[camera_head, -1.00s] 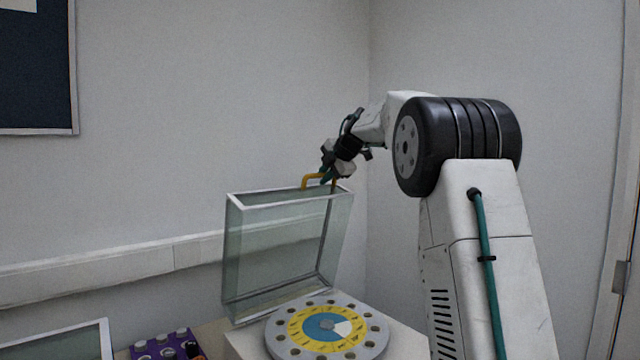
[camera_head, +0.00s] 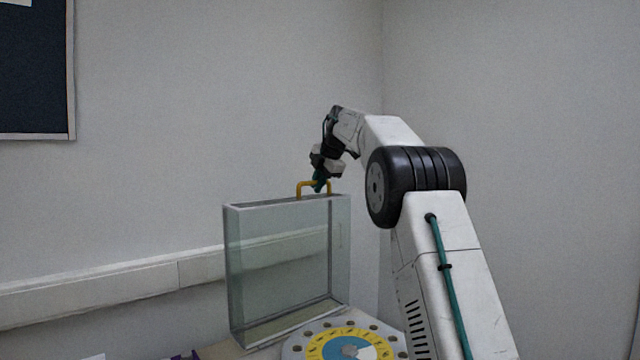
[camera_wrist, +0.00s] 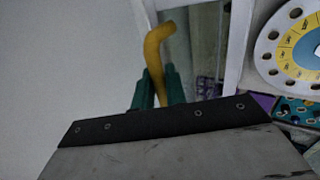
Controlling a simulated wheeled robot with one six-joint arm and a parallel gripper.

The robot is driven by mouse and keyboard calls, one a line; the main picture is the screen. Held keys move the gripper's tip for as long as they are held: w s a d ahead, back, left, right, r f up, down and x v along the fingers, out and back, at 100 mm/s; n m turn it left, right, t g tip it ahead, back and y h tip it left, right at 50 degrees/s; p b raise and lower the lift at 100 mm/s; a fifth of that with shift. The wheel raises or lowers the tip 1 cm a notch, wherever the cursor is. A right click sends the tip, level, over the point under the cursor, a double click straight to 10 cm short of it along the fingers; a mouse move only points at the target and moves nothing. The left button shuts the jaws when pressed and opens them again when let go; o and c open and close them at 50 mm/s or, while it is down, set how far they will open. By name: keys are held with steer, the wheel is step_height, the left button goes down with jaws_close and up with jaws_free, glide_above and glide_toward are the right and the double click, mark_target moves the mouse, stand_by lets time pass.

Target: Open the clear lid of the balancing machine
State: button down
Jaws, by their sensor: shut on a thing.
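The clear lid (camera_head: 280,265) of the balancing machine stands upright in the head view, raised on edge behind the round disc (camera_head: 350,345) with its yellow and blue face. A yellow handle (camera_head: 301,190) sits on the lid's top edge. My gripper (camera_head: 319,187) is at the handle, shut on it. In the wrist view the green fingers (camera_wrist: 157,88) close around the yellow handle (camera_wrist: 155,45), and part of the lid's pale frame (camera_wrist: 236,45) shows beside it. The exact contact between fingers and handle is partly hidden.
A wall with a pale trunking rail (camera_head: 100,285) runs behind the lid. A dark board (camera_head: 35,75) hangs at the upper left. Purple and teal items (camera_wrist: 295,112) lie near the disc in the wrist view.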

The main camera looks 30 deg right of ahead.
steer(key=shift+f, duration=0.3)
steer(key=c, duration=1.5)
jaws_free()
steer(key=shift+r, duration=0.1)
steer(key=v, duration=0.8)
steer(key=shift+w, duration=0.1)
